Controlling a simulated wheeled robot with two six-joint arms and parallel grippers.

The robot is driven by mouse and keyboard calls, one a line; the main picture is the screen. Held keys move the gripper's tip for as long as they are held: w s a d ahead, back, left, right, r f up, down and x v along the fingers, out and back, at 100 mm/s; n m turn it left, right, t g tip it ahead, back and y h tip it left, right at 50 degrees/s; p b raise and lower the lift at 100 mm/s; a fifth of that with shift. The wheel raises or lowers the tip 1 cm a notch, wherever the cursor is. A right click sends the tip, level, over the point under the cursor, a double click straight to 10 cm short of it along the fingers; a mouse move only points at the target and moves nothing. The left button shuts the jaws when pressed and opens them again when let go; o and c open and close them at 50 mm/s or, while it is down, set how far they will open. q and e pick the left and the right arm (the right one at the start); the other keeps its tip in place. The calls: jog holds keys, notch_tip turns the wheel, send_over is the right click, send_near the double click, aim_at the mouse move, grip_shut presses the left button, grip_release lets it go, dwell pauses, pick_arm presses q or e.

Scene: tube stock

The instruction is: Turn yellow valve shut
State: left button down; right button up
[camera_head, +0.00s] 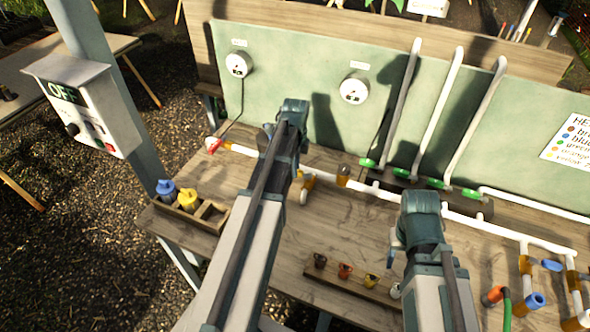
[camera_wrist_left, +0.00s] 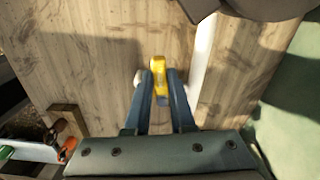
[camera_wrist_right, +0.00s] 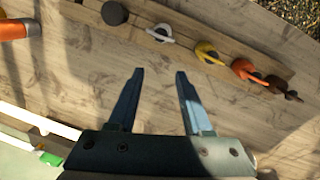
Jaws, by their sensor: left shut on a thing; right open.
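A yellow piece (camera_wrist_left: 160,72), apparently the yellow valve's handle, sits between the two fingers of my left gripper (camera_wrist_left: 160,88) in the left wrist view. The fingers are shut on it, and its lower end looks blue-grey.
A wooden strip with brown, orange and yellow pieces (camera_head: 371,281) lies at the front of the table. White pipes (camera_head: 480,223) run along the back. A caddy (camera_head: 208,211) with blue and yellow bottles stands at left. A control box (camera_head: 88,100) reads OFF.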

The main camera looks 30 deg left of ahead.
pick_arm(q)
jog(key=shift+w+m, duration=0.35)
jog(key=shift+m, duration=0.45)
jog(key=c, duration=0.8)
grip_release()
jog(key=shift+o, duration=0.2)
jog(key=shift+r, duration=0.15)
notch_tip(320, 180, up, 14)
jog(key=p, duration=1.3)
jog(key=shift+f+p, duration=0.2)
jog(key=shift+p, duration=0.2)
